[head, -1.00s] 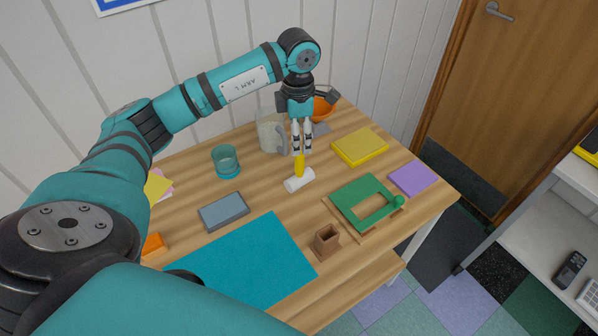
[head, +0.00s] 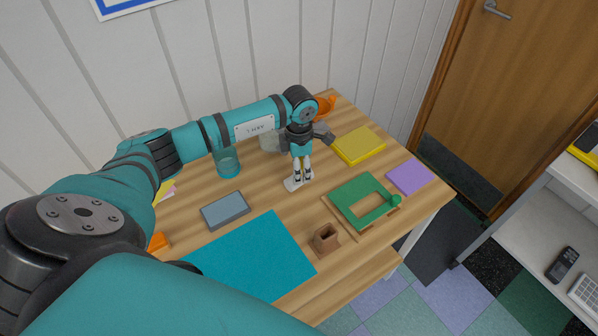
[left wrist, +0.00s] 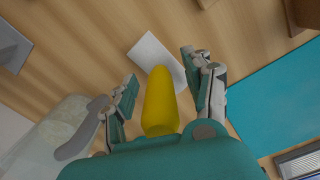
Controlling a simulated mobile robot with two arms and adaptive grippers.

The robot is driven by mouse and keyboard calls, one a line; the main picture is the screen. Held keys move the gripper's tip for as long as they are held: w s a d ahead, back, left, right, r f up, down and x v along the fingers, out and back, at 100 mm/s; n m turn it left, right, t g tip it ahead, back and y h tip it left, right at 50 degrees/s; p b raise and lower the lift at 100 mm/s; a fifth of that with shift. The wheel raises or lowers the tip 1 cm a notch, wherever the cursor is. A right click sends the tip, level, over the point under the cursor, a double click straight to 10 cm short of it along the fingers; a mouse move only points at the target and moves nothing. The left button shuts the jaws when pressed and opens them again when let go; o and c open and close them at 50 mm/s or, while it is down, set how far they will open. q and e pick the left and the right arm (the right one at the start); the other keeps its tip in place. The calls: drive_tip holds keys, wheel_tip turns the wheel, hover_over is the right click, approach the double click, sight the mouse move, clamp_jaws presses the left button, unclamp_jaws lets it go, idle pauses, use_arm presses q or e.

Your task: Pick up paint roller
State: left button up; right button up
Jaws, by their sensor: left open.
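The paint roller lies on the wooden table. In the left wrist view its yellow handle (left wrist: 160,103) points toward the camera and its white roller head (left wrist: 157,60) lies beyond. In the head view only part of the white head (head: 292,184) shows, and the gripper hides the handle. My left gripper (head: 302,180) is low over the roller, pointing down. In the left wrist view its fingers (left wrist: 165,85) are open, one on each side of the yellow handle, with gaps visible on both sides. My right gripper is not in view.
A teal glass (head: 228,162), a clear jug (head: 268,140) and a yellow book (head: 358,146) stand close to the arm.

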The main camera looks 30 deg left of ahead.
use_arm(q)
drive_tip(key=shift+c, duration=0.8)
clamp_jaws()
drive_tip(key=shift+r, duration=0.15)
drive_tip(key=shift+r, duration=0.25)
drive_tip(key=r, duration=0.1)
drive_tip(key=r+b, duration=0.1)
drive_tip(key=shift+s+r, duration=0.3)
drive_tip(key=shift+r, duration=0.05)
drive_tip(key=s+d+r+b, duration=0.1)
drive_tip(key=s+d+b, duration=0.1)
drive_tip(key=s, duration=1.3)
drive_tip(key=shift+s+r+b, duration=0.15)
drive_tip(key=shift+r+b, duration=0.15)
drive_tip(key=shift+b, duration=0.5)
